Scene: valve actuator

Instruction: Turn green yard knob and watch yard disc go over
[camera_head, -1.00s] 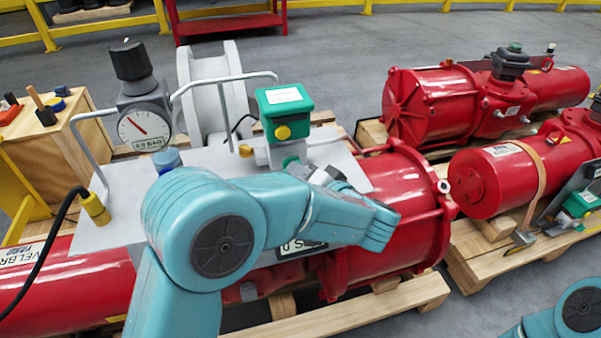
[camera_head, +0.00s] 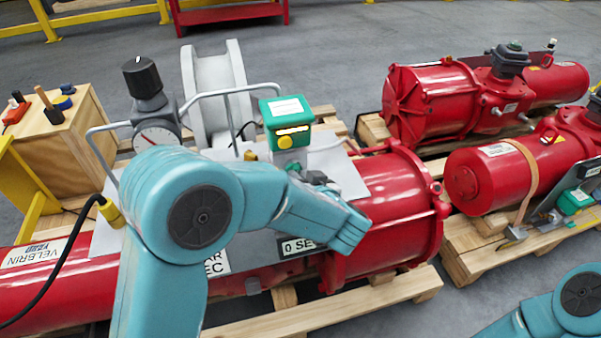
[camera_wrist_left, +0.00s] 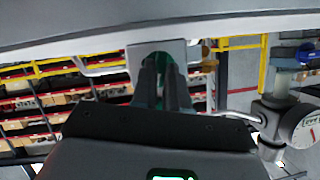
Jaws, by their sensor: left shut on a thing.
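The green box (camera_head: 287,112) stands on the grey panel of the near red actuator, with a yellow round cap (camera_head: 285,142) and a bright yellow strip on its front. The strip may be the yard disc; I cannot tell. My left gripper (camera_head: 312,177) is just below and in front of the box, shut on the green knob (camera_head: 293,168), which is mostly hidden. In the left wrist view the dark fingers (camera_wrist_left: 163,82) close around a green part in front of a grey plate. My right gripper is out of view.
A pressure gauge (camera_head: 157,135) with a black regulator stands left of the box, near bent grey tubes. Two more red actuators (camera_head: 432,100) lie on wooden pallets at right. A wooden tool box (camera_head: 75,140) stands at left.

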